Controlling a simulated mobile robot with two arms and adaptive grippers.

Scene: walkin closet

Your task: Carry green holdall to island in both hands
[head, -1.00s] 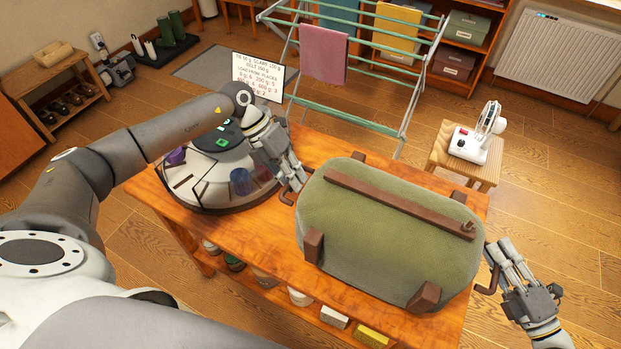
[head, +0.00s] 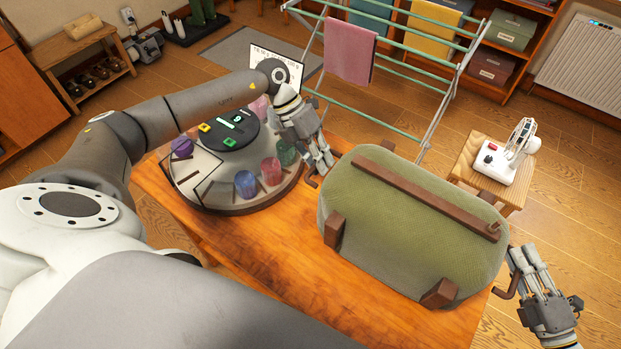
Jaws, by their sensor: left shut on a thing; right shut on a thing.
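The green holdall (head: 410,225) is a large rounded bag with a brown strip along its top and brown corner pieces. It is over the right part of the wooden island (head: 270,265); I cannot tell whether its underside touches the top. My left gripper (head: 318,168) is shut on the brown handle at the bag's left end. My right gripper (head: 522,265) is shut on the brown handle at its right end, out past the island's right side. The bag's underside is hidden.
A round carousel (head: 207,195) with coloured cups stands on the island's left part, close to my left gripper. A drying rack (head: 425,90) with towels stands behind. A stool (head: 470,160) with a small white fan (head: 510,160) is at the right. Bare island top shows in front.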

